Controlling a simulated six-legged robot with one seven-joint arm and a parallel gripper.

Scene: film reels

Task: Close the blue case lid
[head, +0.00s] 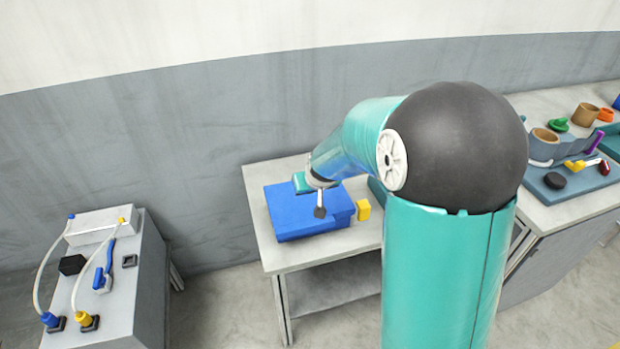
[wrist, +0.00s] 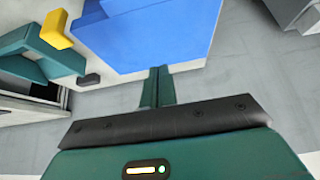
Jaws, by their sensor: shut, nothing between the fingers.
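The blue case (head: 290,218) sits on the pale table in the head view. Its top looks broad and nearly flat, with the lid lying over it; I cannot tell whether the lid sits fully flush. In the wrist view the blue lid surface (wrist: 165,40) fills the upper middle. My gripper (wrist: 159,72) is shut and empty, with its fingertips at the lid's near edge in that picture. Contact cannot be told. In the head view my wrist hangs over the case and hides part of its top.
A yellow block (head: 363,210) stands just right of the case; it also shows in the wrist view (wrist: 57,29). A grey console (head: 125,285) with cables stands at left. A workbench (head: 560,208) with several small parts is at right. Grey floor lies between console and table.

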